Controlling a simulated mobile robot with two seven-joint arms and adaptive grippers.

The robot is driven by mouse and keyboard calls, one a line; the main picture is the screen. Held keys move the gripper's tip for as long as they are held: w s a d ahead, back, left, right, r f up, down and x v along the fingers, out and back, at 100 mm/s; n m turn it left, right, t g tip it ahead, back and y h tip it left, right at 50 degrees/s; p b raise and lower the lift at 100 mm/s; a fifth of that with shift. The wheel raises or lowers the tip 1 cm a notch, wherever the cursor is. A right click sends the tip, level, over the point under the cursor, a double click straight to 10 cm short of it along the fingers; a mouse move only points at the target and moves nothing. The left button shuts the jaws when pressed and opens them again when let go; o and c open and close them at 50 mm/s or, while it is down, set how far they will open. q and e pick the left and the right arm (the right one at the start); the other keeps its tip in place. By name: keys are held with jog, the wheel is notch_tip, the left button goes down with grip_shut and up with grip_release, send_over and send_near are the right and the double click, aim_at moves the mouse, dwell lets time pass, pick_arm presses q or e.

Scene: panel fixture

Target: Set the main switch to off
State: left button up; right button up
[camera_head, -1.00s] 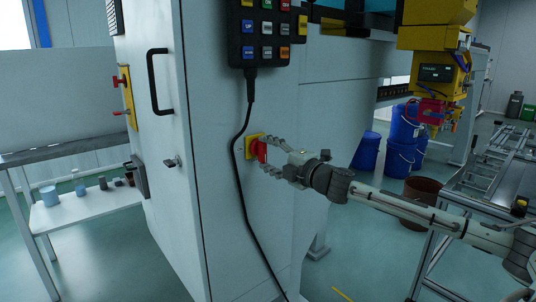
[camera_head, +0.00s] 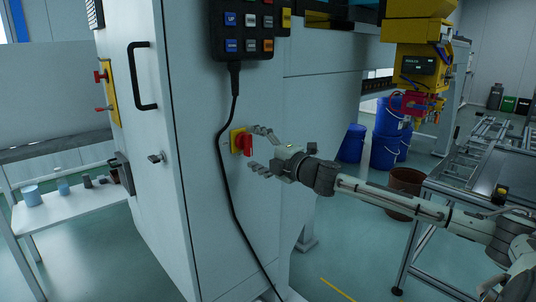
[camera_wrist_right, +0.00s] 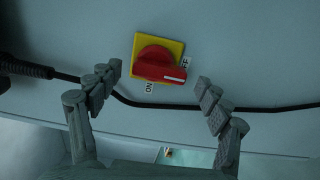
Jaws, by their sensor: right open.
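The main switch is a red rotary handle (camera_head: 248,145) on a yellow square plate (camera_head: 234,140), on the pale cabinet side. In the right wrist view, the red handle (camera_wrist_right: 160,65) has a white mark at its right end, beside the OFF label (camera_wrist_right: 186,62). The ON label (camera_wrist_right: 149,88) is below the handle. My right gripper (camera_head: 254,148) is open in front of the switch, one finger above and one below the handle. In the wrist view, its fingers (camera_wrist_right: 159,74) stand on both sides, apart from the handle. My left gripper is out of view.
A button pendant (camera_head: 250,30) hangs above the switch, and its black cable (camera_head: 224,170) runs down just left of it. The cabinet has a black door handle (camera_head: 145,75). Blue buckets (camera_head: 386,150) and a metal-framed table (camera_head: 440,190) stand at the right.

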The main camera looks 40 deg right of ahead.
jog(key=s+d, duration=0.1)
jog(key=s, duration=1)
jog(key=shift+s, duration=0.3)
jog(key=shift+w+r, duration=0.1)
jog(key=shift+w, duration=0.05)
dwell(0.4)
jog(key=shift+w+a, duration=0.2)
jog(key=shift+w, duration=2)
jog(key=shift+w+a, duration=0.15)
jog(key=shift+w, duration=2)
jog(key=shift+w+a, duration=0.1)
jog(key=shift+w, duration=1.2)
jog(key=shift+s, duration=0.1)
